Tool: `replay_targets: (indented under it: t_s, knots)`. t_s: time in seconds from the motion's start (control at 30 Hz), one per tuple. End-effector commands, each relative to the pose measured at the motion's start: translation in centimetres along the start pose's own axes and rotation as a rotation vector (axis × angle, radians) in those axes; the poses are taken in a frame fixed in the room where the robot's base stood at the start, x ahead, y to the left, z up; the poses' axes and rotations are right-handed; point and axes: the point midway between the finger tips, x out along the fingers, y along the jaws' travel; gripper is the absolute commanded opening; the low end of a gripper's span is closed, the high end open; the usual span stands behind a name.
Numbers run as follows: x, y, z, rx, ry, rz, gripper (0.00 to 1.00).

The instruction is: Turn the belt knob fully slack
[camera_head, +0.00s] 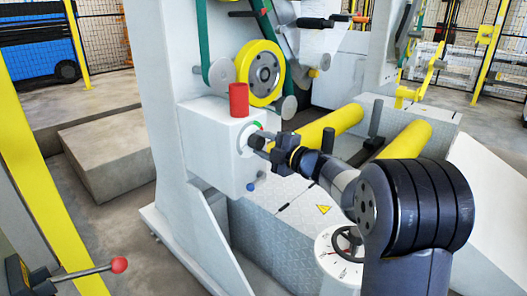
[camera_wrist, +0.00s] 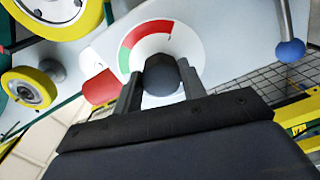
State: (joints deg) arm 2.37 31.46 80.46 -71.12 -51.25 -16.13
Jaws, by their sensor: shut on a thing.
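The belt knob (camera_wrist: 162,75) is a dark round knob in front of a white dial (camera_wrist: 190,50) with a green and red arc. My gripper (camera_wrist: 160,88) has one finger on each side of the knob and is shut on it. In the head view my gripper (camera_head: 268,145) reaches the front face of the white box (camera_head: 215,150) from the right. The knob is mostly hidden there by the fingers. A bit of the dial's green and red arc shows above them.
A red cylinder (camera_head: 238,99) stands on the box, beside a yellow wheel (camera_head: 258,73). A blue ball-ended lever (camera_wrist: 290,50) sits near the dial. A red-knobbed lever (camera_head: 118,265) is at lower left.

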Motion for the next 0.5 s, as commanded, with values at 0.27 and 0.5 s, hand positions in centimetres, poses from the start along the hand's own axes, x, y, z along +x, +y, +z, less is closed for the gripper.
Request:
replay_targets:
  t_s: [0.27,0.5]
  knots:
    - [-0.01,-0.27,0.05,-0.226,0.001,-0.001,0.16]
    - [-0.01,-0.13,0.01,-0.357,0.0,-0.002,0.16]
